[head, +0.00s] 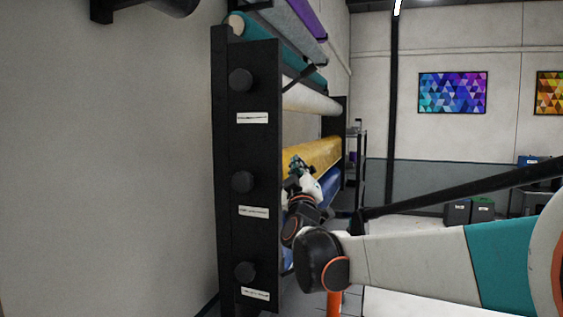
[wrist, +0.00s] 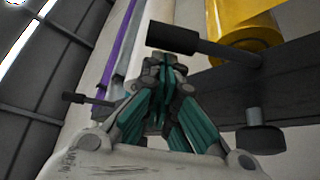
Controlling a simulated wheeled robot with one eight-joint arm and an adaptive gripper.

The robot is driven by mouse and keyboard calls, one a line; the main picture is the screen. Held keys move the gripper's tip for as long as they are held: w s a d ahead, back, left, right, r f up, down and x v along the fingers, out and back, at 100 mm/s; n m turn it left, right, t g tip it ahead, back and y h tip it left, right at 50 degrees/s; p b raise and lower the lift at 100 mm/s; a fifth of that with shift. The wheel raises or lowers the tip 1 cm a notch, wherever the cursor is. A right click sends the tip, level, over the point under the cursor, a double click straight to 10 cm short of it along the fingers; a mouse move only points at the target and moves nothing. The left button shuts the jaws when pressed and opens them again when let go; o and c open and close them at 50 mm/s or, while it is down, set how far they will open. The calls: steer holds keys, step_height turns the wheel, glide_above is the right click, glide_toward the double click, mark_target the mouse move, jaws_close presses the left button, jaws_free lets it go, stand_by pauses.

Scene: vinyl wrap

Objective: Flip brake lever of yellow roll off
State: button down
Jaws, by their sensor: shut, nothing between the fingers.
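The yellow roll (head: 318,150) lies in the black wall rack, between a white roll and a blue roll. In the wrist view its end (wrist: 243,22) shows at the upper right. A black lever with a thick cylindrical handle (wrist: 176,38) sticks out from the rack beside the yellow roll's end. My gripper (wrist: 165,72) has teal fingers closed together, with nothing held. Its tips appear just under the lever handle in the wrist view; I cannot tell whether they touch it. In the head view my gripper (head: 296,166) is in front of the yellow roll, and the lever cannot be made out there.
The rack's black side post (head: 250,150) carries several round knobs and white labels. A white roll (head: 310,96) is above, a blue roll (head: 331,182) below. Another black lever (head: 300,76) sticks out by the white roll. Open floor lies to the right.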

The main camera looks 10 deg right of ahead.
steer(key=shift+f, duration=0.1)
stand_by(0.3)
steer(key=shift+s+d+f+m+h+b, duration=0.1)
steer(key=shift+d+f+m+h+b, duration=0.1)
steer(key=shift+m+h+b, duration=0.25)
steer(key=shift+s+d+f+m, duration=0.1)
steer(key=shift+m, duration=0.25)
step_height(320, 180, down, 11)
steer(key=s+d+m+g+h+b, duration=0.1)
steer(key=m+g+h+b, duration=0.5)
steer(key=m, duration=1.4)
steer(key=shift+d+g+h+b, duration=0.45)
steer(key=shift+h+b, duration=1.65)
steer(key=shift+h, duration=0.75)
